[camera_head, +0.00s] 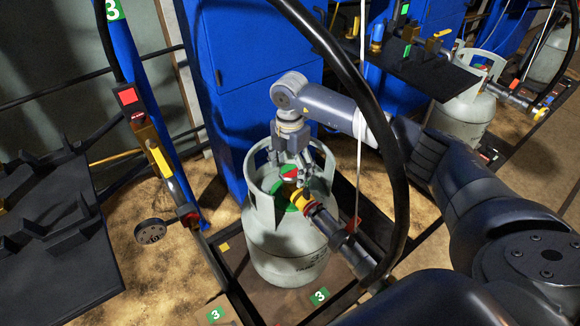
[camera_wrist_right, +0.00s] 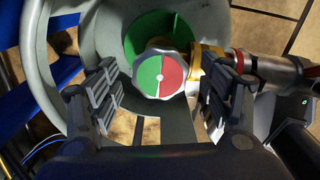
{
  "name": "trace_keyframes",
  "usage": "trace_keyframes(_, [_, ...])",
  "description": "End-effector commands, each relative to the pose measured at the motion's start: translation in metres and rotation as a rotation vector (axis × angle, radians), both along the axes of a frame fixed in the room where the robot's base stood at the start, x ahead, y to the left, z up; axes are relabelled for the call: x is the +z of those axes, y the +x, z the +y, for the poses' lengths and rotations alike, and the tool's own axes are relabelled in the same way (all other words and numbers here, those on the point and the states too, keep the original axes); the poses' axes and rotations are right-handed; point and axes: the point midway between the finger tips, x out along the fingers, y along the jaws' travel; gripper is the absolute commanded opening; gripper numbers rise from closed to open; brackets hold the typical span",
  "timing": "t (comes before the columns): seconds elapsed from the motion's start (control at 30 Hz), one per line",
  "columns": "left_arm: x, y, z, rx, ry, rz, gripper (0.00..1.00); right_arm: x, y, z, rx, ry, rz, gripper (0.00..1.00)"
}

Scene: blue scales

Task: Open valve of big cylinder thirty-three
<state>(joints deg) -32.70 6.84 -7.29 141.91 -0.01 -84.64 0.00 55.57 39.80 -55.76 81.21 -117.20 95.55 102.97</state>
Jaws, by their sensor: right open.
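A big grey cylinder (camera_head: 281,240) stands upright on a dark platform in front of a blue cabinet. Its round valve knob (camera_wrist_right: 160,76), half green and half red, sits inside the collar at the top; the knob also shows in the head view (camera_head: 289,171). My right gripper (camera_head: 297,165) points down at the knob from above. In the right wrist view, its fingers (camera_wrist_right: 162,92) are spread apart, one to each side of the knob, with the knob beyond them. I cannot tell whether a finger touches it. My left gripper is not in view.
A yellow and black hose connector (camera_head: 322,215) is attached at the valve's right side. A thick black hose (camera_head: 397,150) arches in front. Green labels with a 3 (camera_head: 320,295) mark the platform edge. Another grey cylinder (camera_head: 466,112) stands at the back right.

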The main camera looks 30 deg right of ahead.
Motion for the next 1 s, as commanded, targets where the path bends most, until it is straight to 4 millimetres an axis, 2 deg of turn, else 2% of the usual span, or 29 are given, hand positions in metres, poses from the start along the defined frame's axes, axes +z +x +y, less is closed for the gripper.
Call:
trace_keyframes(0.03, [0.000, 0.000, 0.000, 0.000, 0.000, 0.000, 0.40, 0.000, 0.000, 0.000, 0.000, 0.000, 0.000, 0.66])
trace_keyframes(0.2, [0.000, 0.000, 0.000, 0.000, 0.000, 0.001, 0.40, 0.000, 0.000, 0.000, 0.001, 0.000, 0.000, 0.28])
trace_keyframes(0.57, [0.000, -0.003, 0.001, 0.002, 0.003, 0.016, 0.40, 0.001, 0.000, 0.000, 0.028, 0.001, 0.000, 0.28])
trace_keyframes(0.67, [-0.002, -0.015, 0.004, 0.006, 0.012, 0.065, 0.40, 0.001, 0.000, 0.000, 0.064, 0.000, 0.000, 0.28])
trace_keyframes(0.77, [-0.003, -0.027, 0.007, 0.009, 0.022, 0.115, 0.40, 0.001, 0.000, 0.000, 0.121, 0.000, 0.001, 0.28])
trace_keyframes(1.0, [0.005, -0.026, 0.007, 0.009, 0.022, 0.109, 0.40, 0.002, 0.000, 0.001, 0.319, 0.001, 0.001, 0.28])
